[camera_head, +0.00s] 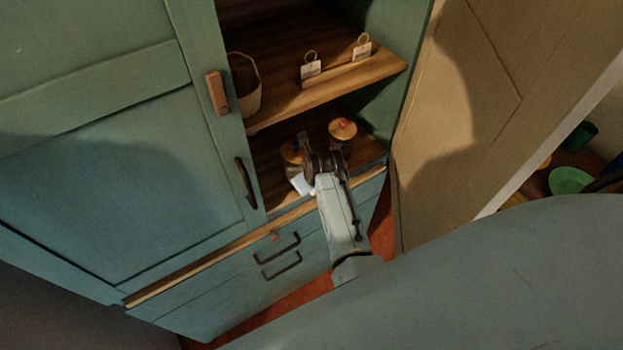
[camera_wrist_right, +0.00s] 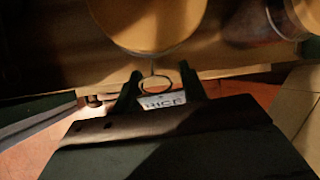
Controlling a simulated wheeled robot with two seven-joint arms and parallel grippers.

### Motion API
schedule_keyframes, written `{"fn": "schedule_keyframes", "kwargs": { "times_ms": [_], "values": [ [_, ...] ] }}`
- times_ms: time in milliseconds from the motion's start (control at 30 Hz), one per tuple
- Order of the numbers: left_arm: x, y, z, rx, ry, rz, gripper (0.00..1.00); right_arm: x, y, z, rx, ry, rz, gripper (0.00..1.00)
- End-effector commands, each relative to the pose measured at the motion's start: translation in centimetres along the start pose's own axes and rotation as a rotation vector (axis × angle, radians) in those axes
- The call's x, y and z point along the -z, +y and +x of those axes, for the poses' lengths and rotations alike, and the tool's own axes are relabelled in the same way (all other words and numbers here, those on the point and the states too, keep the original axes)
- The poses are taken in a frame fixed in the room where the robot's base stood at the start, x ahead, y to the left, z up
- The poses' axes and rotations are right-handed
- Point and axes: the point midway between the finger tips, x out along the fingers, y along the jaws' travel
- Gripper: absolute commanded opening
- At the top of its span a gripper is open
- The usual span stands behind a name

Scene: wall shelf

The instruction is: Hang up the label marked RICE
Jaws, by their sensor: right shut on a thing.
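The label marked RICE (camera_wrist_right: 165,101) shows in the right wrist view as a white card with a ring (camera_wrist_right: 156,84) at its top. My right gripper (camera_wrist_right: 164,84) is shut on it, with the ring between the fingertips. In the wrist view a round wooden lid (camera_wrist_right: 150,22) is just beyond the fingertips. My left gripper is not in view.
Two more white labels with rings, a left one (camera_head: 311,69) and a right one (camera_head: 362,49), stand in a wooden holder on the upper shelf (camera_head: 285,104). A basket (camera_head: 244,86) is at that shelf's left. A cabinet door (camera_head: 130,200) closes the left side; drawers (camera_head: 265,270) are below.

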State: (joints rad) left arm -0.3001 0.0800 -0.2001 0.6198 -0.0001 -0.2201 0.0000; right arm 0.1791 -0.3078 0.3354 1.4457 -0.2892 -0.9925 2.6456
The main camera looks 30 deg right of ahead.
Motion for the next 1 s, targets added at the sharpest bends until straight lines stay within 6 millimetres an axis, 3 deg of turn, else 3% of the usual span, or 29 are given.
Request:
{"fn": "schedule_keyframes", "kwargs": {
  "times_ms": [1000],
  "values": [
    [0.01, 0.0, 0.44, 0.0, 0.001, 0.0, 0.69, -0.21, 0.08, 0.96, 0.0, -0.001, 0.0, 0.21]
  ]
}}
